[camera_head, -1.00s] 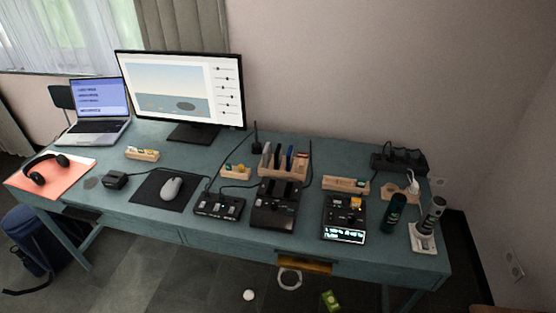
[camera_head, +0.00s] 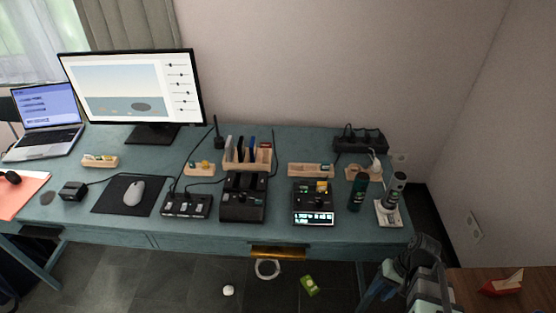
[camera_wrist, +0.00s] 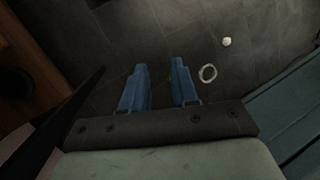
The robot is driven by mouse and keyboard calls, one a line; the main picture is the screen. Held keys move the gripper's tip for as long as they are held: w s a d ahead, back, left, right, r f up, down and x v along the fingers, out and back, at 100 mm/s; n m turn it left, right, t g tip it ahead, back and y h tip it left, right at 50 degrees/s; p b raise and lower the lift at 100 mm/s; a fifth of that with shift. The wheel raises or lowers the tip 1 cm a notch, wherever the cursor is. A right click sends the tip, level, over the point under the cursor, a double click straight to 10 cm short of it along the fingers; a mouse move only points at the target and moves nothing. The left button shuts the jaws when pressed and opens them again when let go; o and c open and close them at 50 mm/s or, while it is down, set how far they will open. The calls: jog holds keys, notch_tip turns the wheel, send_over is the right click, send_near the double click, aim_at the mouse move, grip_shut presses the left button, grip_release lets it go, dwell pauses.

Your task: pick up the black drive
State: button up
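A wooden rack (camera_head: 232,164) at the back middle of the teal desk holds several thin upright drives. A black drive (camera_head: 241,149) stands in it, between a pale one on the left and a blue one (camera_head: 252,146) on the right; another dark one is farther right. At this size I cannot make out their details. My gripper shows in the wrist view (camera_wrist: 160,70) with its two blue fingers apart and nothing between them. It points down at the floor, away from the rack. In the head view my arm is at the lower right, beyond the desk's front right corner.
A black dock (camera_head: 243,199) stands in front of the rack, with a switch box (camera_head: 186,205) left of it and a lit-screen device (camera_head: 314,204) right. A dark green bottle (camera_head: 357,192) stands at the right. A brown surface (camera_head: 468,293) holds a red object (camera_head: 503,283).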

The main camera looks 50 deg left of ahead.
jog(key=w+d+r+t, duration=0.1)
jog(key=w+r+t, duration=0.1)
jog(key=w+r, duration=0.5)
jog(key=w+d+r+t+y, duration=0.1)
jog(key=w+d+r+t, duration=0.15)
jog(key=w, duration=0.85)
jog(key=w+r+t, duration=0.1)
jog(key=w+r, duration=0.4)
jog(key=w, duration=0.4)
jog(key=w+a+r+n+t+y, duration=0.1)
jog(key=w+a+t, duration=0.2)
jog(key=w+a, duration=0.7)
jog(key=w+a+r+n+t+y, duration=0.1)
jog(key=w+a+r+t, duration=0.3)
jog(key=a, duration=1)
jog(key=s+a+g, duration=0.1)
jog(key=s+a, duration=0.1)
jog(key=a, duration=1.1)
notch_tip(320, 180, up, 11)
jog(key=g+h, duration=0.4)
jog(key=g, duration=0.3)
send_over(240, 141)
jog(key=shift+n, duration=0.3)
jog(key=f, duration=0.7)
jog(key=shift+w+d+f, duration=0.1)
jog(key=shift+w+f, duration=0.1)
jog(key=shift+f, duration=0.15)
jog(key=shift+s+f, duration=0.15)
jog(key=shift+f, duration=2.55)
